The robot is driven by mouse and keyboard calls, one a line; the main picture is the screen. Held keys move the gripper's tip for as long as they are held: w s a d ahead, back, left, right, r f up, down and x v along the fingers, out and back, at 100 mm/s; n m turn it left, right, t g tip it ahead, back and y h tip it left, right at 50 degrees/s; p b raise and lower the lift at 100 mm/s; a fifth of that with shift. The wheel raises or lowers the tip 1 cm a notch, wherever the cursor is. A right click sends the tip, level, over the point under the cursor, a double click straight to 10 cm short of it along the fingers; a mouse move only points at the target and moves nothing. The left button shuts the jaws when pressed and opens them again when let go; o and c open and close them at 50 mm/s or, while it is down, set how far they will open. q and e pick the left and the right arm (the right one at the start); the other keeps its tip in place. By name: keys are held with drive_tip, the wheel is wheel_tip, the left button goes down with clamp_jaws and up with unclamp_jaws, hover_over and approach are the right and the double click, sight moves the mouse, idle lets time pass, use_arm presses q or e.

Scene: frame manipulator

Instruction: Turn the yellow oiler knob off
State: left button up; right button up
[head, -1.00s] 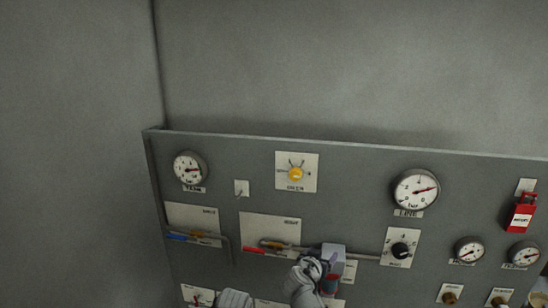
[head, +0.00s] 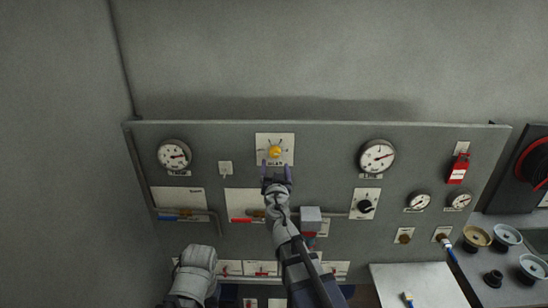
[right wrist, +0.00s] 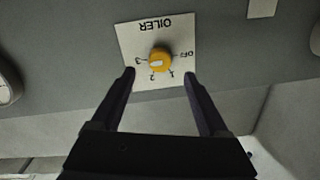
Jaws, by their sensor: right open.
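The yellow oiler knob (head: 275,151) sits on a white plate (head: 261,140) high on the grey panel. In the right wrist view the knob (right wrist: 160,57) has a pale mark on its lower left, toward the 3; the plate reads OILER, with OFF on the right. My right gripper (head: 276,164) is open just below the knob in the head view. In the right wrist view its two fingertips (right wrist: 160,73) are spread either side of the knob, with nothing between them; whether they reach its depth is unclear. Part of my left arm shows at the bottom left; its gripper does not show.
A LINE gauge (head: 377,157) and a black knob (head: 365,206) are right. A red lever (head: 240,220) and a grey box (head: 311,217) lie below. The wall above is bare.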

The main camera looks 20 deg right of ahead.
sight(275, 155)
drive_tip(key=x, duration=0.6)
drive_tip(key=shift+w, duration=0.35)
drive_tip(key=shift+s, duration=0.1)
drive_tip(key=shift+c, duration=0.3)
clamp_jaws()
